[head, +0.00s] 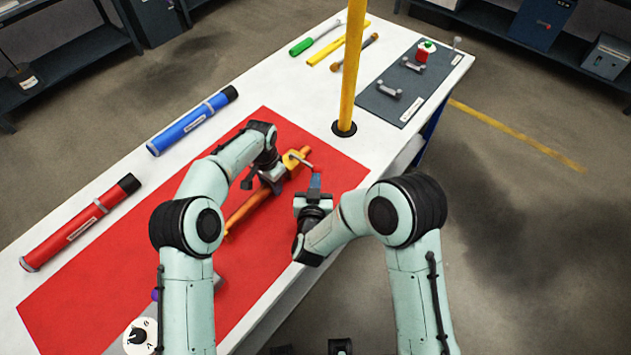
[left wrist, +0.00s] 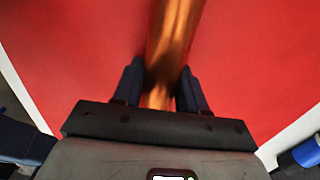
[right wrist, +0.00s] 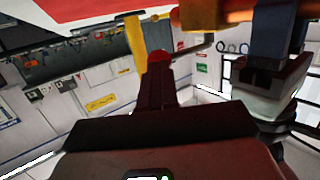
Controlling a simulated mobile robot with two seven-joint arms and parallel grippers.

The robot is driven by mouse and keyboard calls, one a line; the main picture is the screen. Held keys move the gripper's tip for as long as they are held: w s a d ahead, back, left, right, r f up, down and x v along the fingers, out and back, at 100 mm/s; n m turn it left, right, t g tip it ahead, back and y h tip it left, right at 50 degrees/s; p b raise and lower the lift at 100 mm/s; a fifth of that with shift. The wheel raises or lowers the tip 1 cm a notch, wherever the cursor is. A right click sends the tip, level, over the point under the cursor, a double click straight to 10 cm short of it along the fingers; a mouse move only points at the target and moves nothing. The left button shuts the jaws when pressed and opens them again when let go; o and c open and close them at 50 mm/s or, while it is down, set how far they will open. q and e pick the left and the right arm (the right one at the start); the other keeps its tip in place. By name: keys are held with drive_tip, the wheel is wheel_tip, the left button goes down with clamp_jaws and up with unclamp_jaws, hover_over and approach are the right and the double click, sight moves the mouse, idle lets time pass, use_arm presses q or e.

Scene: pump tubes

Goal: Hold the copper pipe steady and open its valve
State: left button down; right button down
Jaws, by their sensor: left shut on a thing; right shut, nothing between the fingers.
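The copper pipe (head: 246,210) lies over the red mat, running from lower left to upper right. My left gripper (head: 274,178) is shut around the pipe; in the left wrist view the pipe (left wrist: 172,40) passes between its two fingers (left wrist: 160,92). At the pipe's upper right end is a valve with a bent grey lever and a red tip (head: 317,169). My right gripper (head: 315,178) is shut and empty, its fingers right at that tip. In the right wrist view the red tip (right wrist: 160,57) shows just beyond the closed fingers (right wrist: 157,80); I cannot tell whether they touch.
The red mat (head: 110,265) covers the near part of the white table. A yellow post (head: 350,70) rises from the table beyond the valve. A red tube (head: 80,222) and a blue tube (head: 190,121) lie to the left. A white dial (head: 139,335) is at the near edge.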

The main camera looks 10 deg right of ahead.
drive_tip(key=shift+d, duration=0.1)
idle(0.3)
drive_tip(key=shift+w+d+n+y, duration=0.5)
drive_tip(key=shift+d+y, duration=0.1)
drive_tip(key=shift+y, duration=0.1)
drive_tip(key=w+d+n+y, duration=0.1)
drive_tip(key=w+n+y, duration=0.1)
drive_tip(key=y, duration=0.1)
drive_tip(key=w+d+n+g+y, duration=0.1)
drive_tip(key=w+d+n+y, duration=0.1)
drive_tip(key=n+y, duration=0.1)
drive_tip(key=w+d+n+g+y, duration=0.1)
drive_tip(key=w+d+n+y, duration=0.1)
drive_tip(key=y, duration=0.2)
drive_tip(key=shift+w+n, duration=0.2)
drive_tip(key=shift+n, duration=0.1)
drive_tip(key=shift+n+g+y, duration=0.3)
drive_tip(key=shift+g, duration=0.1)
drive_tip(key=w, duration=0.6)
drive_tip(key=shift+w, duration=0.3)
drive_tip(key=shift+w+a, duration=0.35)
drive_tip(key=shift+w, duration=0.5)
drive_tip(key=shift+w+a, duration=0.3)
drive_tip(key=shift+w, duration=0.5)
drive_tip(key=s+d+r, duration=0.2)
drive_tip(key=s+d, duration=0.4)
drive_tip(key=d, duration=0.6)
drive_tip(key=shift+s+d+r, duration=0.15)
drive_tip(key=shift+d+r, duration=0.05)
drive_tip(key=shift+r, duration=0.15)
